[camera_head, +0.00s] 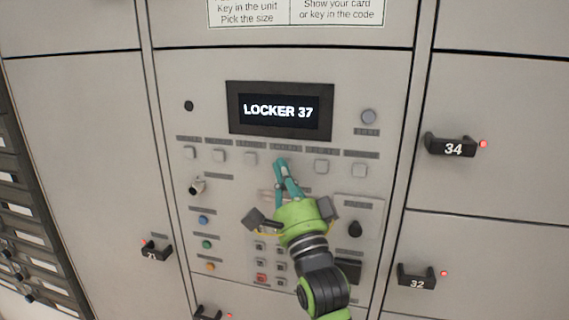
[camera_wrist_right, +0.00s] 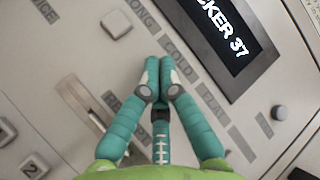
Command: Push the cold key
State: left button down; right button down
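A row of small pale square keys runs below the locker screen, each under a dark label. In the right wrist view the COLD label (camera_wrist_right: 178,57) shows just past my fingertips. The cold key itself is hidden behind them. My right gripper (camera_head: 281,162) has teal fingers and a green body; it covers the fourth place in the row. In the right wrist view its fingertips (camera_wrist_right: 159,68) are together, with nothing seen between them. Whether they touch the key cannot be told. My left gripper is not in view.
The screen (camera_head: 279,110) above reads LOCKER 37. A neighbouring key (camera_head: 250,158) is left of the fingertips and another key (camera_head: 322,166) is right. A lock (camera_head: 197,186), coloured buttons and a keypad sit lower. Handle 34 (camera_head: 451,146) sticks out at right.

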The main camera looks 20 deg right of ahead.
jog(key=shift+s+a, duration=0.45)
jog(key=shift+s, duration=0.2)
jog(key=shift+s+f, duration=0.1)
jog(key=s+a, duration=0.1)
jog(key=s, duration=0.1)
jog(key=s+a+p, duration=0.1)
jog(key=s+a, duration=0.1)
dwell(0.4)
dwell(0.4)
